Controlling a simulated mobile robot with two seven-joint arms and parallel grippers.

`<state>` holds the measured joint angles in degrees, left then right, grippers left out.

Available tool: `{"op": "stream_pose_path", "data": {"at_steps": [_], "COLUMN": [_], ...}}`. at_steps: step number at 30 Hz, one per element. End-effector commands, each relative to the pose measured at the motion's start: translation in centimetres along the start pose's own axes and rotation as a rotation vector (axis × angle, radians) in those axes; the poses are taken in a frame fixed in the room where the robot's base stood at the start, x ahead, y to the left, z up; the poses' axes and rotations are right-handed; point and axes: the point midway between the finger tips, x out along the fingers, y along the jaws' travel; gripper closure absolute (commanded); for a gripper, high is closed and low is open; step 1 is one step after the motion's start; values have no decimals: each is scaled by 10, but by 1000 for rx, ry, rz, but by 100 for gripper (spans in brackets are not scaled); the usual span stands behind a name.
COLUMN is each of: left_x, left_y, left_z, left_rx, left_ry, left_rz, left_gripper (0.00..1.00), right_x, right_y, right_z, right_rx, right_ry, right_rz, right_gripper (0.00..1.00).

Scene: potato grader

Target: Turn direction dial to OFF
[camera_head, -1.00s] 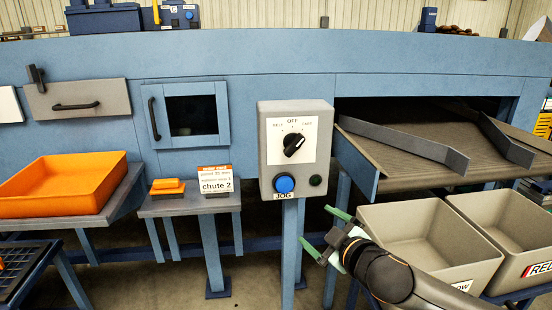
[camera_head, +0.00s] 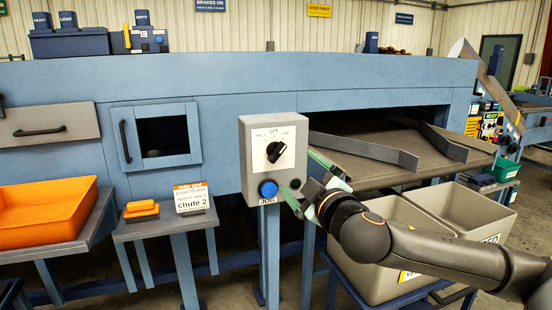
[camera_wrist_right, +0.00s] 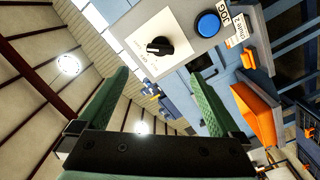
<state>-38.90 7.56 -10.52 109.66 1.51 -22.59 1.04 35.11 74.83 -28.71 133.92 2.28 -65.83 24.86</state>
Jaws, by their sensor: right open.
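The direction dial (camera_head: 275,151) is a black knob on a white plate on the front of a grey control box (camera_head: 247,165). Its pointer is turned to the upper right, toward the right-hand label and away from the OFF mark at the top. The dial also shows in the right wrist view (camera_wrist_right: 160,46), ahead of the fingers. My right gripper (camera_head: 304,178) is open and empty, its green fingers just right of the box, near its lower right edge. It does not visibly hold the dial. My left gripper is not in view.
A blue JOG button (camera_head: 268,189) sits below the dial on the same box. Grey bins (camera_head: 440,217) stand below my right forearm. A chute with a conveyor (camera_head: 440,160) lies behind the gripper. An orange tray (camera_head: 45,210) and a chute 2 sign (camera_head: 191,198) are at left.

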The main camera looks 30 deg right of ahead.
Motion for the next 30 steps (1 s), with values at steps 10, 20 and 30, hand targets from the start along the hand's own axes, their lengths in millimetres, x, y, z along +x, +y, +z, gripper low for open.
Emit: {"op": "stream_pose_path", "data": {"at_steps": [10,20,30], "left_x": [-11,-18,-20], "left_y": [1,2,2], "left_z": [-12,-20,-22], "left_rx": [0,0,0], "left_ry": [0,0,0], "left_rz": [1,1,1], "left_gripper": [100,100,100], "right_x": [54,103,120], "right_y": [2,0,-1], "right_z": [-2,-1,0], "right_rx": [4,1,-1], "right_ry": [-2,-1,1], "right_rz": [0,-1,-2], "right_gripper": [0,0,0]}}
